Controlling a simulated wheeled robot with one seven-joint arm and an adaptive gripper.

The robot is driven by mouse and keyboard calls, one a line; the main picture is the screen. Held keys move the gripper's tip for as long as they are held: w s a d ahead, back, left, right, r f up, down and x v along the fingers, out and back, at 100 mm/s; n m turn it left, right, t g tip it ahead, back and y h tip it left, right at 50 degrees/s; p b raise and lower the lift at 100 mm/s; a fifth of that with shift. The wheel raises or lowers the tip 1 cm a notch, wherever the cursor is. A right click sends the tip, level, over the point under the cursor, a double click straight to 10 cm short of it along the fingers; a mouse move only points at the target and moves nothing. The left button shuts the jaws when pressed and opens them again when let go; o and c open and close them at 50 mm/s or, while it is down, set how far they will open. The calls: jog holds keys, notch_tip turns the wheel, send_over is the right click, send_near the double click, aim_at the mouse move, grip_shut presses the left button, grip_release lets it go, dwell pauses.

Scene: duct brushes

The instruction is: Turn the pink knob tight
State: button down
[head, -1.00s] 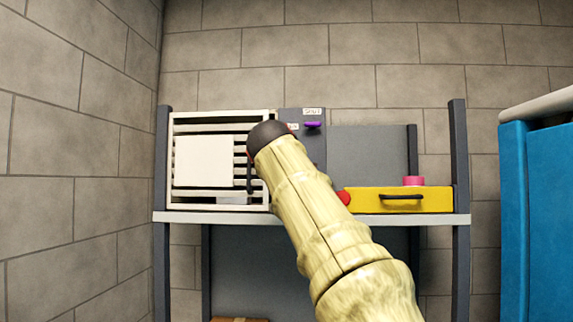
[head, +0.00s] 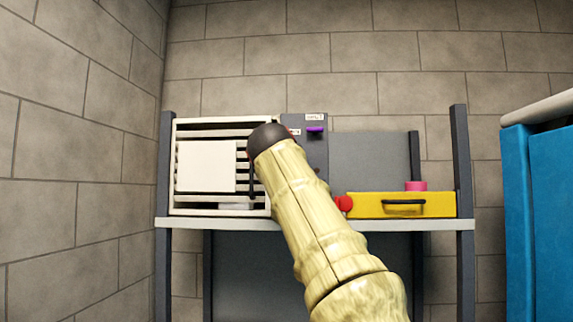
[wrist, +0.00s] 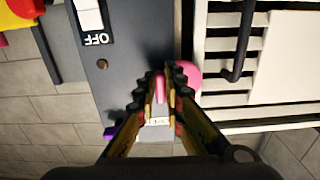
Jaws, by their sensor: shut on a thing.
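The pink knob (wrist: 190,76) is on the dark grey panel (wrist: 115,70) in the wrist view. Its rounded part shows beyond the right finger, and a narrow pink part shows between the fingers. My gripper (wrist: 163,82) is shut on it, with a dark ribbed finger on each side. The fingers hide much of the knob, and I cannot see how the two pink parts join. In the head view my arm hides the knob and the gripper; the panel (head: 305,155) shows behind it.
A white slatted unit (head: 222,121) stands left of the panel on a shelf (head: 400,225). A purple lever (head: 316,130) sticks out of the panel. Right of it are a red knob (head: 344,203) and a yellow drawer (head: 375,205) with a pink object (head: 415,186) on top. A blue cabinet (head: 545,220) is far right.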

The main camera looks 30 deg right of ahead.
jog(key=c, duration=2)
grip_release()
jog(key=shift+w, duration=0.1)
jog(key=shift+o, duration=0.5)
jog(key=v, duration=1.2)
